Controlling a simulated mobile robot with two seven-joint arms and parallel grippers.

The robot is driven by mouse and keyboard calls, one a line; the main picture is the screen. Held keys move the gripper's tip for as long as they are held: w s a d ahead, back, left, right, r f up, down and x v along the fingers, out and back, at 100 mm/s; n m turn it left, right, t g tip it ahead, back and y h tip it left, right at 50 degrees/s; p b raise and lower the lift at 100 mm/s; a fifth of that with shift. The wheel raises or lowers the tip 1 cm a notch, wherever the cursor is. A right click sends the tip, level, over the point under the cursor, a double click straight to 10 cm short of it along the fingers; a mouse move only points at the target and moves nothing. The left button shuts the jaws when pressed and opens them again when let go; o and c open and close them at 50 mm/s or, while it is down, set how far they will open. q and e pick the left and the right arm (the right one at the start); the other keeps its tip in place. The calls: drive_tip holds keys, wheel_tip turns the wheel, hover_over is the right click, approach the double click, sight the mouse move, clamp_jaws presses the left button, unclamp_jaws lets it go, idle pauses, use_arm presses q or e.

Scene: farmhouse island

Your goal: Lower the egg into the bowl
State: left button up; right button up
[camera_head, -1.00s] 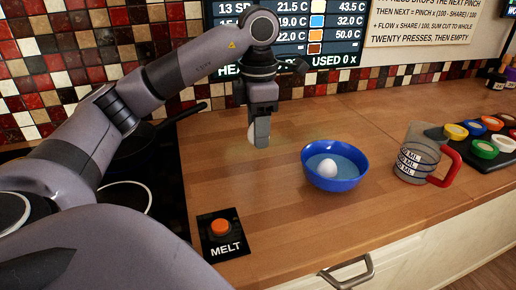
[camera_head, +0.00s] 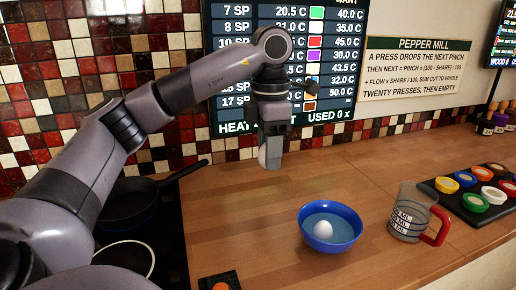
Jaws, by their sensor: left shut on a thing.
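The blue bowl (camera_head: 316,243) stands on the wooden counter right of centre. One white egg (camera_head: 323,229) sits inside it, in what looks like pale blue water. My left gripper (camera_head: 270,160) hangs above the counter, behind and to the left of the bowl, pointing down. It is shut on a second white egg (camera_head: 262,156), which shows at the left edge of the fingers and is partly hidden by them. This held egg is apart from the bowl. My right gripper is not in view.
A measuring jug (camera_head: 408,215) with a red handle stands right of the bowl. A black tray (camera_head: 447,197) of coloured lids lies further right. A black pan (camera_head: 130,205) is at left. An orange button (camera_head: 220,286) is at the bottom edge. Counter between gripper and bowl is clear.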

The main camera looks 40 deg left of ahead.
use_arm(q)
drive_tip(key=w+d+f, duration=0.9)
drive_tip(key=w+d, duration=0.2)
drive_tip(key=w, duration=0.1)
drive_tip(key=shift+d, duration=0.25)
drive_tip(key=shift+s, duration=0.1)
drive_tip(key=shift+f, duration=0.1)
idle(0.3)
drive_tip(key=shift+f+b, duration=1.6)
drive_tip(key=shift+f, duration=1.15)
drive_tip(key=shift+f+b, duration=0.85)
drive_tip(key=shift+f, duration=0.75)
drive_tip(key=o, duration=1.1)
drive_tip(key=shift+o, duration=0.2)
drive_tip(key=shift+r, duration=0.15)
